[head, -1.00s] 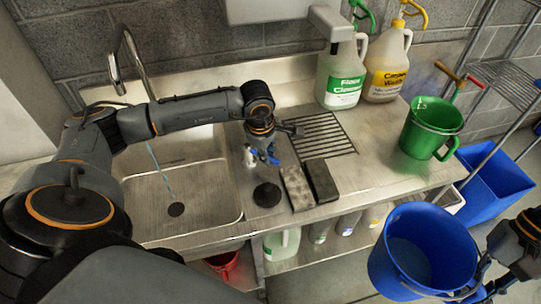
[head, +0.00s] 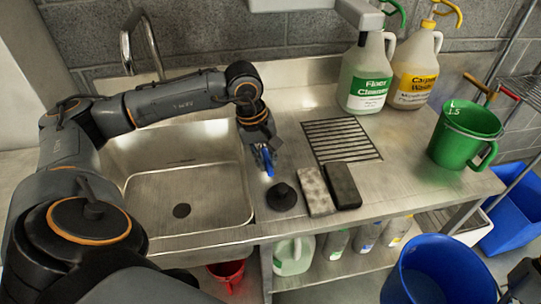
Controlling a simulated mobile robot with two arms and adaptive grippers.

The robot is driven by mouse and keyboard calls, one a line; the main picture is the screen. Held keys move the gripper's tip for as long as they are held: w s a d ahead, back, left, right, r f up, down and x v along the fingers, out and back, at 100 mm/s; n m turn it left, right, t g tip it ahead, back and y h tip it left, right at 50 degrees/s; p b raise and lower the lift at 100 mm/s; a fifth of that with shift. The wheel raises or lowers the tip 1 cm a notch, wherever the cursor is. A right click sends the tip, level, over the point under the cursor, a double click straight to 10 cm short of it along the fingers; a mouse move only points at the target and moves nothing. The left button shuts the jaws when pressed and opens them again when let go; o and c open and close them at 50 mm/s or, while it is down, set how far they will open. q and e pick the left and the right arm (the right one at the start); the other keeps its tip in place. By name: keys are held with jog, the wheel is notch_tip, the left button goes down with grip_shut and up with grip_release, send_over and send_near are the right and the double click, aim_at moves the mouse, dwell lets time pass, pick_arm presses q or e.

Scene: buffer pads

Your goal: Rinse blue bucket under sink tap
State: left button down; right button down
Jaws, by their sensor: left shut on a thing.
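The blue bucket (head: 440,250) is at the bottom right, in front of the counter and partly cut off by the frame edge. Its inside looks empty. A dark part of my right arm shows beside it at the right edge; the right fingers cannot be made out. My left gripper (head: 262,158) reaches down at the sink's right rim, shut on a small blue handle (head: 268,161), mostly hidden by the fingers. The steel sink (head: 190,195) is empty with a dark drain. The curved tap (head: 140,40) stands behind it, with no water stream visible.
Two sponge-like blocks (head: 316,190) and a black plug (head: 281,196) lie right of the sink. A drain grate (head: 341,140), cleaner jugs (head: 368,75) and a green jug (head: 465,135) stand farther right. A red bucket (head: 228,270) is below.

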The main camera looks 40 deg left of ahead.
pick_arm(q)
jog(key=shift+a+r, duration=0.1)
jog(key=shift+a, duration=0.05)
dwell(0.3)
jog(key=c, duration=1.3)
grip_release()
jog(key=r, duration=0.4)
jog(key=s+a+r, duration=0.1)
jog(key=r, duration=0.6)
jog(key=shift+s+a+r, duration=0.3)
jog(key=shift+s+r, duration=0.05)
jog(key=shift+s, duration=0.05)
